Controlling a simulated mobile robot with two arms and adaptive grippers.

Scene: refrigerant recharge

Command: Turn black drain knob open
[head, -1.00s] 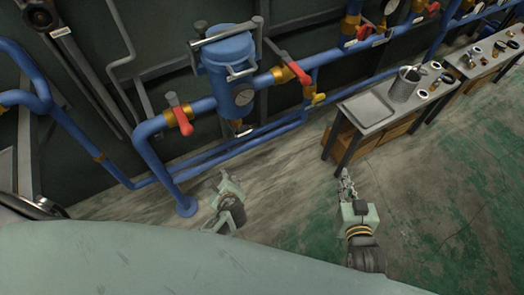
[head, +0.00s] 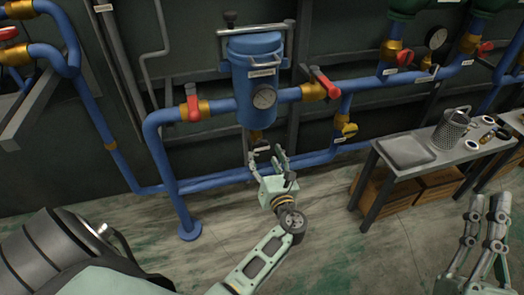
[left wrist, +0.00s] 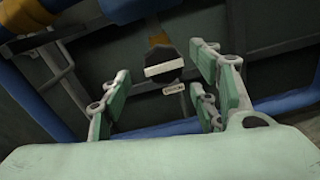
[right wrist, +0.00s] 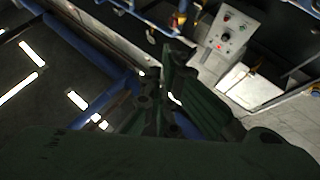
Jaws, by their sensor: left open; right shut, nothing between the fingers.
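The black drain knob (left wrist: 163,66), with a white bar across its face, hangs below a brass fitting in the left wrist view. It sits between and beyond my left gripper's open fingers, apart from them. In the head view the brass drain fitting (head: 256,136) is under the blue filter canister (head: 254,70); the knob there is too small to make out. My left gripper (head: 268,160) is open and empty just below it and also shows in the left wrist view (left wrist: 160,98). My right gripper (head: 490,208) is shut and empty at the lower right.
Blue pipes (head: 222,107) with red valve handles (head: 192,103) run along the wall. A yellow handle (head: 349,129) is right of the canister. A metal table (head: 377,175) with a tray and a perforated metal pot (head: 451,128) stands at right. The floor below is clear.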

